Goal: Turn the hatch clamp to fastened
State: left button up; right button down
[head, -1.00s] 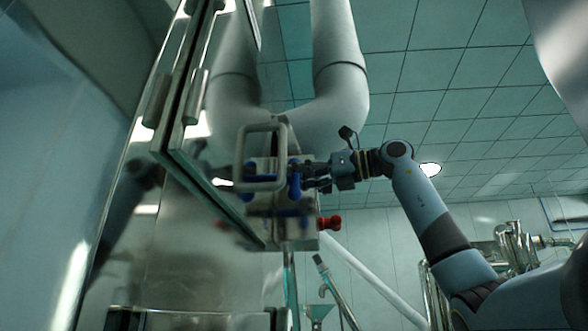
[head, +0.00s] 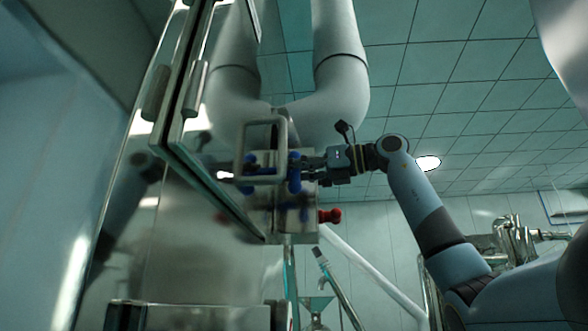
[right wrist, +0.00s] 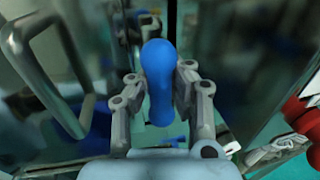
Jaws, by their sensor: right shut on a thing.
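The hatch clamp is a blue handle (head: 294,173) on the edge of the glass hatch door, at the centre of the head view. It also shows in the right wrist view (right wrist: 158,82), upright between my fingers. My right gripper (head: 306,168) reaches in from the right and is shut on the blue handle. In the right wrist view the gripper (right wrist: 158,88) has one finger on each side of it. The metal clamp body behind the handle is partly hidden. My left gripper is not in view.
A grey square-bent door handle (head: 239,150) stands just left of the clamp; it shows large in the right wrist view (right wrist: 45,75). A red knob (head: 330,216) sits below right of the clamp. A large grey pipe (head: 340,70) rises above.

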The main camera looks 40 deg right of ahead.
jog(key=shift+n, duration=0.4)
jog(key=n, duration=0.3)
jog(key=shift+a+f+n+t+y, duration=0.2)
jog(key=shift+n+t+y, duration=0.1)
jog(key=shift+n, duration=0.1)
jog(key=n+y, duration=0.1)
jog(key=n, duration=0.4)
jog(key=shift+s+a+f, duration=0.1)
jog(key=n+y+b, duration=0.1)
jog(key=n, duration=0.4)
jog(key=shift+s+f, duration=0.1)
jog(key=shift+f, duration=0.05)
jog(key=shift+a+f+n+g+y, duration=0.1)
jog(key=shift+n+g+y, duration=0.3)
jog(key=shift+n, duration=1)
jog(key=shift+f+n+g+y, duration=0.1)
jog(key=shift+n+y, duration=0.5)
jog(key=shift+n, duration=0.8)
jog(key=c, duration=1.1)
grip_release()
jog(key=shift+s+r, duration=0.15)
jog(key=shift+s, duration=0.05)
jog(key=shift+c, duration=0.2)
jog(key=shift+r, duration=0.1)
